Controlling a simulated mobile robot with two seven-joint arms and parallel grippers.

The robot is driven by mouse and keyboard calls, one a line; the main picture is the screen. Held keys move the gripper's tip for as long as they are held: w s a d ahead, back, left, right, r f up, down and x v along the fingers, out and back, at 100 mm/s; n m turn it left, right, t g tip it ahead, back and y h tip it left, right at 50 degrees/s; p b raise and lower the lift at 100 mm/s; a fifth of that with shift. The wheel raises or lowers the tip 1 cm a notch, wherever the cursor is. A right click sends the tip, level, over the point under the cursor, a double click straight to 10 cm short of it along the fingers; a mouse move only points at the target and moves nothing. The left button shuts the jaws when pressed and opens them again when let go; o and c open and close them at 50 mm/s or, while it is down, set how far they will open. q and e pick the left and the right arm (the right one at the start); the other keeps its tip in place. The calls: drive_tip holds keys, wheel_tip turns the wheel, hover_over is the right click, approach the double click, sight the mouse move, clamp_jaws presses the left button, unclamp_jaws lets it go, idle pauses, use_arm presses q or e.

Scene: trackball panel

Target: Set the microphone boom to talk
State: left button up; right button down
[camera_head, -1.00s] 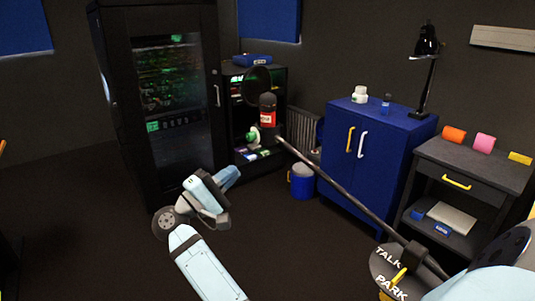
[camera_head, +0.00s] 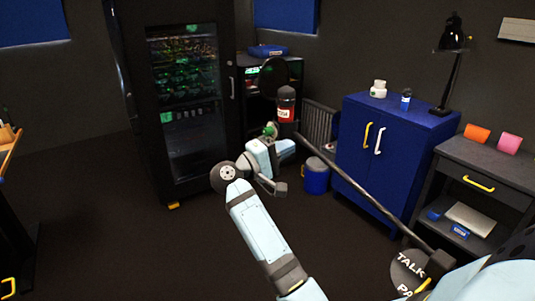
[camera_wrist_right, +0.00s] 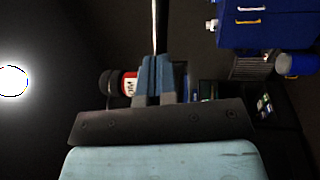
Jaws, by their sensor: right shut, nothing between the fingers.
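The microphone (camera_head: 286,106), black with a red band, sits at the far end of the dark boom (camera_head: 365,196). The boom slopes down right to a round dial (camera_head: 408,268) lettered TALK and, partly cut off, PARK. A yellow marker (camera_head: 422,287) lies beside the PARK lettering. My right gripper (camera_head: 289,148) is shut and empty, just below the microphone near the boom's far end; contact cannot be told. In the right wrist view its fingers (camera_wrist_right: 158,65) point towards a thin pale rod, with the microphone (camera_wrist_right: 129,84) just left. My left gripper is not in view.
A black glass-door cabinet (camera_head: 185,110) stands behind at left. A blue cabinet (camera_head: 385,150) with a lamp (camera_head: 452,60) is right of the boom, beside a grey drawer unit (camera_head: 480,180). A blue bin (camera_head: 316,175) stands behind the boom.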

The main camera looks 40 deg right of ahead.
drive_tip(key=shift+x, duration=1.1)
